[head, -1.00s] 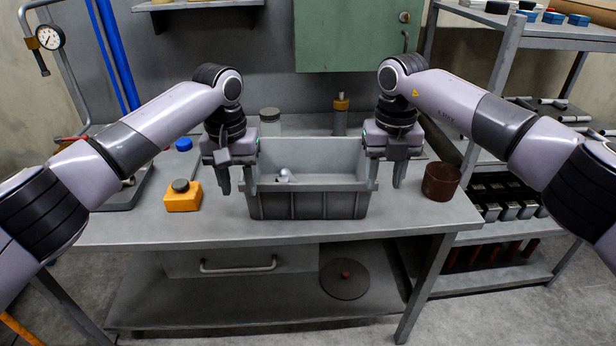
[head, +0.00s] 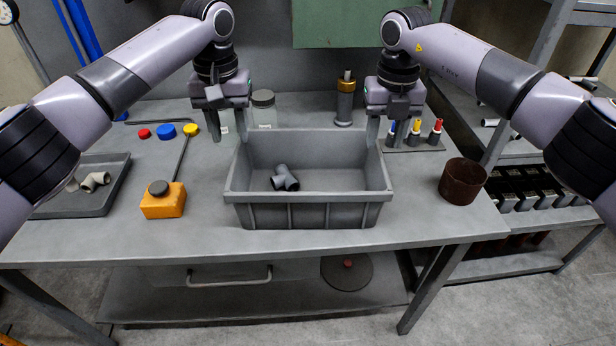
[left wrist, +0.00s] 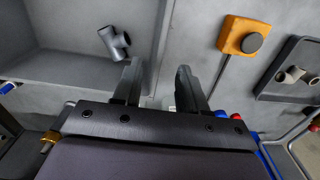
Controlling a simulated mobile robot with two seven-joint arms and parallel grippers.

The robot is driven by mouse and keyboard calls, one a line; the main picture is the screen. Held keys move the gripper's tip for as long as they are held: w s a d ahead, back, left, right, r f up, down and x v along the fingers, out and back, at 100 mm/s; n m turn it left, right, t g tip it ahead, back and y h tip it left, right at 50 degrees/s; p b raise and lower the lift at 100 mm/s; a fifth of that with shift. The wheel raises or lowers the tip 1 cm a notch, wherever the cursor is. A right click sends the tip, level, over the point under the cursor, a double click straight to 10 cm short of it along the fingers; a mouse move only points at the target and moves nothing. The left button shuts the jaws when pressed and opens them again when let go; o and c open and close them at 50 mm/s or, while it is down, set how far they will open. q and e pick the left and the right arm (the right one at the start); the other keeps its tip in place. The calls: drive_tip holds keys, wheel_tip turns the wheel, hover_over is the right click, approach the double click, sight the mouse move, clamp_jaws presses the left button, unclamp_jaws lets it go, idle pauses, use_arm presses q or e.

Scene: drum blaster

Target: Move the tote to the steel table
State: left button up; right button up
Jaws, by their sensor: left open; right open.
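The grey tote (head: 308,214) stands upright on the steel table (head: 420,222), with a grey pipe fitting (head: 286,178) inside it. My left gripper (head: 230,138) is open at the tote's left end, with its fingers near the left wall's rim. In the left wrist view the tote (left wrist: 60,75) lies to the left, and the open fingers (left wrist: 158,85) point toward its wall edge. My right gripper (head: 381,140) is open at the tote's right end, one finger beside the right rim; its other finger is partly hidden. I cannot tell whether either gripper touches the tote.
An orange box (head: 163,203) with a black knob stands left of the tote, beside a tray of fittings (head: 70,205). A rusty brown cup (head: 463,182) is to the right. A jar (head: 264,112) and a brass-topped cylinder (head: 345,103) stand behind. Shelving (head: 520,262) is at right.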

sight(235, 157)
use_arm(q)
drive_tip(key=shift+f, duration=3.6)
use_arm(e)
drive_tip(key=shift+f, duration=3.6)
use_arm(q)
clamp_jaws()
use_arm(e)
clamp_jaws()
use_arm(q)
drive_tip(key=shift+w+r, duration=0.1)
use_arm(e)
drive_tip(key=shift+w+r, duration=0.1)
